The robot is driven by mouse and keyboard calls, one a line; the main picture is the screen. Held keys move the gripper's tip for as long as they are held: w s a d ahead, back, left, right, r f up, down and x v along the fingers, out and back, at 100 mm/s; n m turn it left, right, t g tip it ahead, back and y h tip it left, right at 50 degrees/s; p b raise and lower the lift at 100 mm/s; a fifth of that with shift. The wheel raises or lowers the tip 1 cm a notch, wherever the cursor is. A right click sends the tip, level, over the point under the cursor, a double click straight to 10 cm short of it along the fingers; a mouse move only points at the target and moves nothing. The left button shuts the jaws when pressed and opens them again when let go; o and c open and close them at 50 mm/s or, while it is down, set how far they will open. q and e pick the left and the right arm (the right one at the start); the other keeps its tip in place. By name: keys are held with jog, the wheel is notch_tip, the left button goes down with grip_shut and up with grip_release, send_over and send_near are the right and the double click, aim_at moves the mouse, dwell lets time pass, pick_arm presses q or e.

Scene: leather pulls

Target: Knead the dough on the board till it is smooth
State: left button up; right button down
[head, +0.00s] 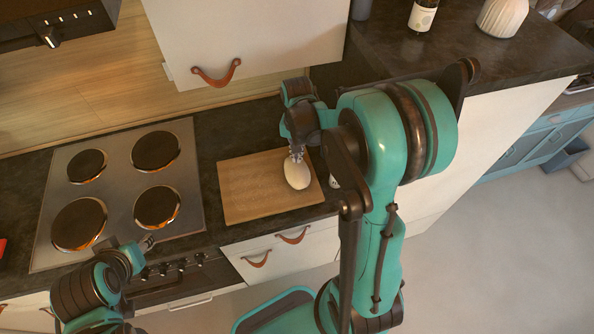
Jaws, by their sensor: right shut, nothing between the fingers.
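The pale, rounded dough (297,174) lies on the right part of the wooden board (245,190) on the dark counter. My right gripper (297,155) points down at the dough's far edge, shut, with nothing between its fingers. It looks to be touching or just above the dough; I cannot tell which. The dough's far edge is partly hidden by the fingers. My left gripper (148,242) is at the lower left, by the front edge of the stove and apart from the board. It is too small to tell whether it is open or shut.
A stove (120,185) with several round hotplates is left of the board. A white cabinet (245,40) with a leather pull hangs above the counter. A small white item (334,182) is partly hidden right of the board. A bottle (422,15) and a white vase (502,17) stand back right.

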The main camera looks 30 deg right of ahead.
aim_at(297, 167)
jog(key=shift+f, duration=0.1)
dwell(0.3)
jog(key=shift+f+b, duration=1.55)
jog(key=shift+f, duration=0.05)
jog(key=shift+f, duration=0.1)
jog(key=shift+s+a+f, duration=0.1)
jog(key=shift+s, duration=0.05)
jog(key=shift+r+p, duration=0.4)
jog(key=shift+r, duration=0.35)
notch_tip(297, 167, up, 2)
jog(key=shift+r+p, duration=0.1)
jog(key=shift+p, duration=0.55)
